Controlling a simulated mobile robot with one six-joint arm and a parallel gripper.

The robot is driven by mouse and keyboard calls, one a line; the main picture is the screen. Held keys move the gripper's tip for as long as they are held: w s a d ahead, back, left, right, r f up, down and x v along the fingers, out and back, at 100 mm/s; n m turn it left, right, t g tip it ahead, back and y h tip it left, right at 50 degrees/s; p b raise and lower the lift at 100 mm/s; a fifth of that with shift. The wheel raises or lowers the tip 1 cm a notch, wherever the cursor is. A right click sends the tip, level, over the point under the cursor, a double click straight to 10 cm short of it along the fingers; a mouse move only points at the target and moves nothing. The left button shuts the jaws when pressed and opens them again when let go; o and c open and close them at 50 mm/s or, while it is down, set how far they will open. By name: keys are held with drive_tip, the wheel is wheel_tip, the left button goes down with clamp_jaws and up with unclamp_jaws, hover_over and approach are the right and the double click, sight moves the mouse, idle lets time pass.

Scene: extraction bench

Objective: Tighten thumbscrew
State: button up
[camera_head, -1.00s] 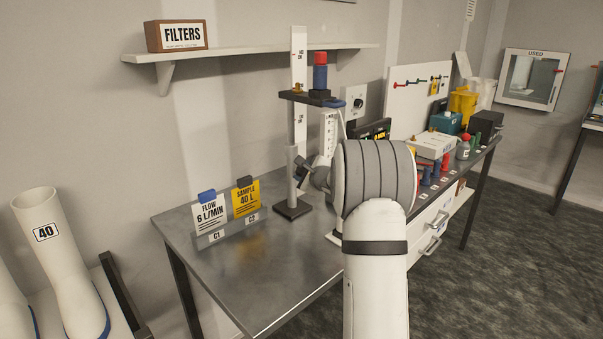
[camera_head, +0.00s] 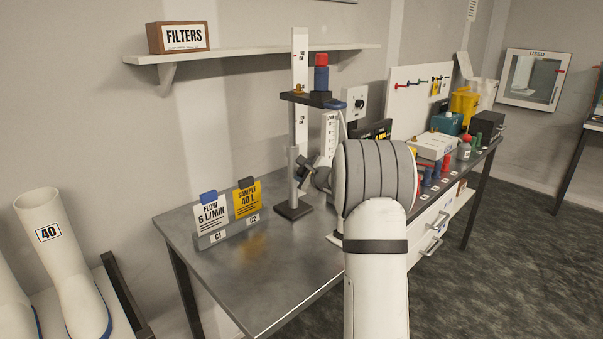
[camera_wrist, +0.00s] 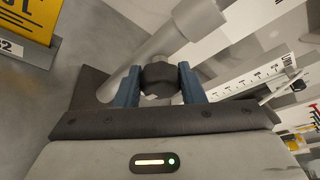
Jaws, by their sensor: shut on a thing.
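The thumbscrew (camera_wrist: 160,79) is a dark round knob on the grey post (camera_wrist: 180,33) of the stand. In the wrist view my gripper (camera_wrist: 160,84) has its two blue fingers on either side of the knob, shut on it. In the head view the stand's post (camera_head: 293,178) rises upright from a dark square base (camera_head: 293,210) and carries a dark platform (camera_head: 313,99) with a red-capped blue cartridge (camera_head: 321,75). My arm hides most of the gripper there, and the knob is not clear in that view.
A card holder with a white flow card (camera_head: 210,214) and a yellow sample card (camera_head: 246,198) stands left of the stand. A scaled tube (camera_head: 329,137) is close behind on the right. The metal bench (camera_head: 262,265) is bare in front. A shelf (camera_head: 250,54) hangs above.

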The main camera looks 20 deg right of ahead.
drive_tip(key=shift+f+p, duration=0.1)
drive_tip(key=shift+p, duration=0.2)
drive_tip(key=m+p, duration=0.1)
drive_tip(key=p, duration=0.1)
drive_tip(key=m+g+y+p, duration=0.1)
drive_tip(key=p, duration=0.2)
drive_tip(key=shift+d+r+m, duration=0.15)
drive_tip(key=shift+r+m, duration=0.1)
drive_tip(key=shift+m, duration=0.15)
drive_tip(key=m+y+p, duration=0.1)
drive_tip(key=p, duration=0.2)
drive_tip(key=m+g+y+p, duration=0.1)
drive_tip(key=m+p, duration=0.1)
drive_tip(key=p, duration=0.2)
drive_tip(key=shift+f+m+y, duration=0.15)
drive_tip(key=shift+m+y, duration=0.15)
drive_tip(key=m+y+p, duration=0.1)
drive_tip(key=m+g+y+p, duration=0.1)
drive_tip(key=m+p, duration=0.1)
drive_tip(key=shift+d+f+p, duration=0.1)
drive_tip(key=shift+f+p, duration=0.1)
drive_tip(key=shift+p, duration=0.1)
drive_tip(key=shift+f+m+y+p, duration=0.2)
drive_tip(key=shift+m+y+p, duration=0.8)
drive_tip(key=shift+m, duration=0.6)
drive_tip(key=shift+y, duration=0.3)
drive_tip(key=o, duration=1)
drive_tip(key=shift+r, duration=0.25)
